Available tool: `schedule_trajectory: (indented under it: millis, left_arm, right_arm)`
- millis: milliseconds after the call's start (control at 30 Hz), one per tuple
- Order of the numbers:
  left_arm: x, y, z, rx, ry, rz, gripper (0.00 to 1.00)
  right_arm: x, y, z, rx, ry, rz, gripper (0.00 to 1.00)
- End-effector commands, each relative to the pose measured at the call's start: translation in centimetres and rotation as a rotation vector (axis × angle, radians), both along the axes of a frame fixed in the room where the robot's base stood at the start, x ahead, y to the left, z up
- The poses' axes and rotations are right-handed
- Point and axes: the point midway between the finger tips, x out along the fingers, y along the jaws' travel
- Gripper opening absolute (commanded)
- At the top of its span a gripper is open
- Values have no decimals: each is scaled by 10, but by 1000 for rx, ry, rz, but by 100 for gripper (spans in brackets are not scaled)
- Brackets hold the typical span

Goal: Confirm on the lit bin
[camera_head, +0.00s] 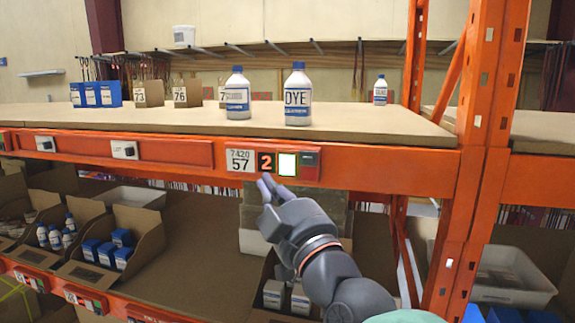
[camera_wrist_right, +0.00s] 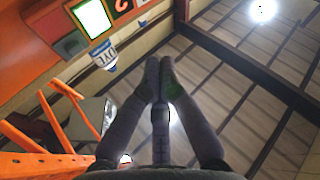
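The lit bin module sits on the orange shelf beam. It has a label reading 7420 57 (camera_head: 240,161), an orange digit 2 on a dark display (camera_head: 265,162) and a bright white button with a green edge (camera_head: 287,164). The lit button also shows at the top left of the right wrist view (camera_wrist_right: 92,18). My right gripper (camera_head: 266,187) is just below and left of the button in the head view, apart from it in the wrist view. Its fingertips (camera_wrist_right: 160,72) are together with nothing visible between them. My left gripper is not in view.
Two white bottles with blue caps, one marked DYE (camera_head: 298,97), stand on the shelf above the module. An orange upright post (camera_head: 470,160) stands to the right.

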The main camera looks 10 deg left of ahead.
Motion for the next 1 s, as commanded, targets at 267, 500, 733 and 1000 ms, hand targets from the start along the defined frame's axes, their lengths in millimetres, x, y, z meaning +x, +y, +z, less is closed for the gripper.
schedule_trajectory:
  millis: [267, 500, 733, 1000]
  left_arm:
    - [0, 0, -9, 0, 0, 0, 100]
    - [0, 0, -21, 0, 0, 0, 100]
    - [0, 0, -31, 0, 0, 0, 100]
    - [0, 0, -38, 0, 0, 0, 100]
  right_arm:
    - [15, 0, -2, 0, -1, -1, 0]
    - [45, -1, -2, 0, 1, -1, 0]
    - [71, -3, -2, 0, -2, -1, 0]
    - [87, -3, -1, 1, 0, -1, 0]
